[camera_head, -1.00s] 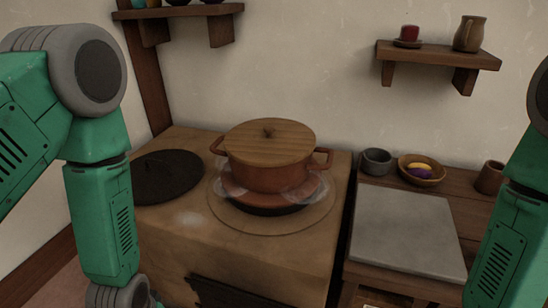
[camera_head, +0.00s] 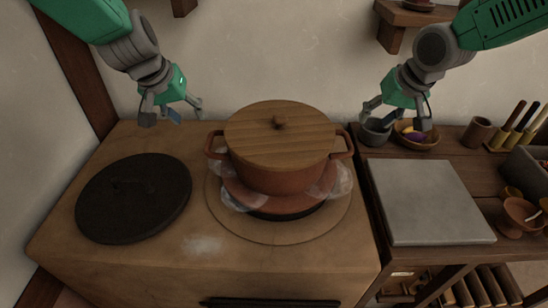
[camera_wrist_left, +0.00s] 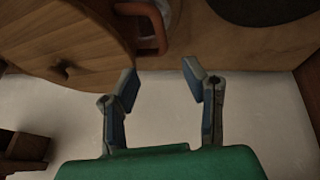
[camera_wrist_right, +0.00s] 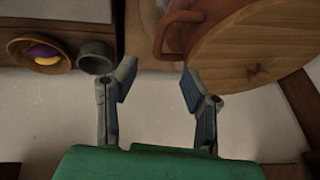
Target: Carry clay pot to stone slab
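The clay pot (camera_head: 270,178) is reddish-brown with a wooden lid (camera_head: 282,134) and two side handles. It stands upright on the stove over a round burner. The grey stone slab (camera_head: 428,202) lies flat and bare on the counter to the right. My left gripper (camera_head: 172,112) is open and empty, above and left of the pot; the left wrist view shows a pot handle (camera_wrist_left: 153,28) near its fingers. My right gripper (camera_head: 396,118) is open and empty, right of the pot, over the bowls at the back; the other handle (camera_wrist_right: 172,36) shows in the right wrist view.
A black round plate (camera_head: 134,198) lies on the stove (camera_head: 190,268) left of the pot. A grey cup (camera_head: 375,132) and a bowl with colourful items (camera_head: 417,134) stand behind the slab. A brown cup (camera_head: 476,132) and small dishes (camera_head: 521,215) are further right. A shelf (camera_head: 402,18) hangs above.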

